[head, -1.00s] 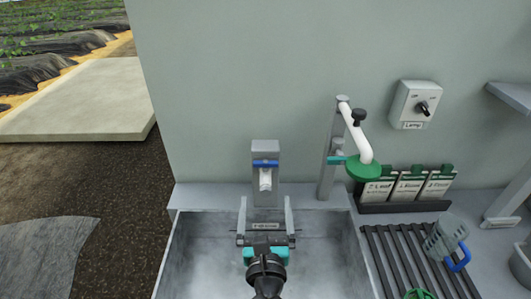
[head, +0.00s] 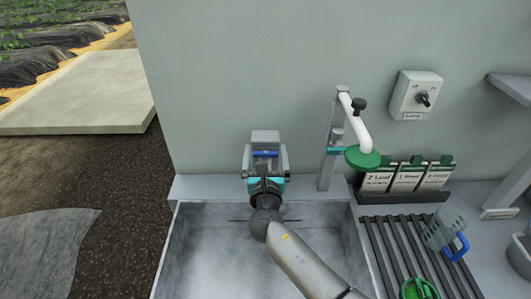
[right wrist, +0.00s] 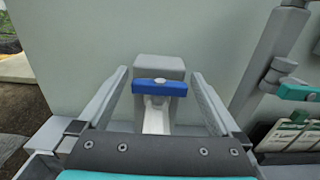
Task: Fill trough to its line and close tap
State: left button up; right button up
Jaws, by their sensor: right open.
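The tap, a grey block with a blue lever (head: 265,153) and a pale spout, stands on the ledge behind the trough. The lever lies crosswise in the right wrist view (right wrist: 160,88). My right gripper (head: 265,157) is open, with one finger on each side of the lever; gaps show on both sides in the right wrist view (right wrist: 159,75). The grey trough (head: 200,255) lies below, partly covered by my right arm. A thin dark line shows on its back wall. I see no clear water surface or stream. My left gripper is out of view.
Right of the tap stand a post with a white pipe and green disc (head: 362,158), a lamp switch (head: 416,95), labelled cards in a rack (head: 407,178), and a clear jug with blue handle (head: 442,230) on a slatted rack (head: 392,253).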

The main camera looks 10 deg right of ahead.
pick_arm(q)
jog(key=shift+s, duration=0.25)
pick_arm(e)
jog(key=shift+w, duration=0.2)
jog(key=shift+c, duration=0.6)
jog(key=c, duration=1.1)
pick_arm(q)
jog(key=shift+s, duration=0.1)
